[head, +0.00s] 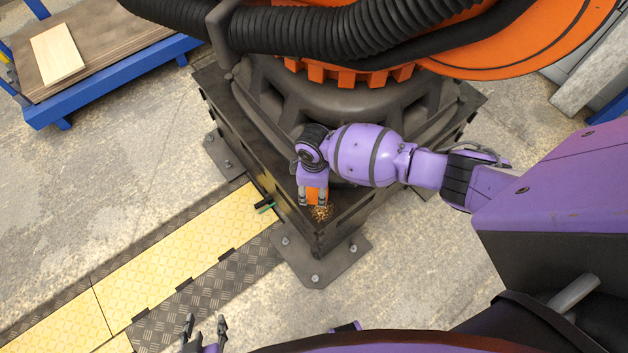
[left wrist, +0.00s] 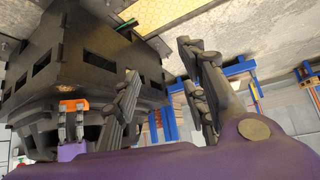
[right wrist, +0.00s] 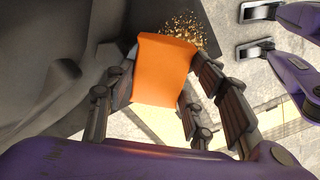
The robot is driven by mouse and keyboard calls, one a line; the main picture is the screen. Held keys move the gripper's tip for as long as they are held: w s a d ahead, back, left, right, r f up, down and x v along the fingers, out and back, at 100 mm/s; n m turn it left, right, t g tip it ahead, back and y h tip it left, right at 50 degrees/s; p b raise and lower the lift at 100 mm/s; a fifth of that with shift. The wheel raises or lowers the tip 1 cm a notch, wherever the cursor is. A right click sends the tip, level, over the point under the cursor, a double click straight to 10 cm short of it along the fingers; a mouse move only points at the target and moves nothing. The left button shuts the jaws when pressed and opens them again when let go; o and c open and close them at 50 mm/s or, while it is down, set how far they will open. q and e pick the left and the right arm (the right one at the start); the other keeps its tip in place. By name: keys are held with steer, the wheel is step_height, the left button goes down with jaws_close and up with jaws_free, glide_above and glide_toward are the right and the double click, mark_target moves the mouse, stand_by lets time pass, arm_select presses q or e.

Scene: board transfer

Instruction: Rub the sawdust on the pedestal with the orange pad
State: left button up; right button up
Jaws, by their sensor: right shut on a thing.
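The orange pad (right wrist: 163,72) is held between the fingers of my right gripper (right wrist: 160,105). In the head view the pad (head: 316,194) is at the front corner of the dark pedestal (head: 290,215), beside the sawdust. The sawdust (head: 321,213) is a small tan patch on the pedestal top; it also shows just beyond the pad in the right wrist view (right wrist: 187,29). I cannot tell whether the pad touches the surface. My left gripper (head: 205,325) is open and empty at the bottom of the head view, away from the pedestal; its fingers stand apart in the left wrist view (left wrist: 165,85).
A big orange machine (head: 530,40) with black ribbed hoses (head: 300,32) rises from the pedestal. Yellow and dark floor plates (head: 160,265) run up to its left side. A blue-framed cart (head: 110,80) with boards stands at the upper left. Concrete floor is clear at the left.

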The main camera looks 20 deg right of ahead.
mark_target(313, 190)
steer(key=shift+w+r, duration=0.2)
steer(key=shift+r, duration=0.55)
steer(key=shift+r+p, duration=0.35)
steer(key=shift+p, duration=0.15)
steer(key=shift+r, duration=0.4)
steer(key=shift+r+p, duration=0.4)
steer(key=shift+p, duration=0.1)
steer(key=shift+s, duration=0.15)
arm_select(q)
steer(key=shift+w+d+r, duration=0.25)
steer(key=shift+d+r, duration=0.05)
steer(key=shift+r, duration=0.2)
steer(key=shift+w+d+r, duration=0.2)
steer(key=shift+d+r, duration=0.05)
steer(key=shift+r, duration=0.2)
arm_select(e)
steer(key=shift+f, duration=0.1)
arm_select(q)
steer(key=shift+s+a, duration=0.2)
steer(key=shift+a, duration=0.05)
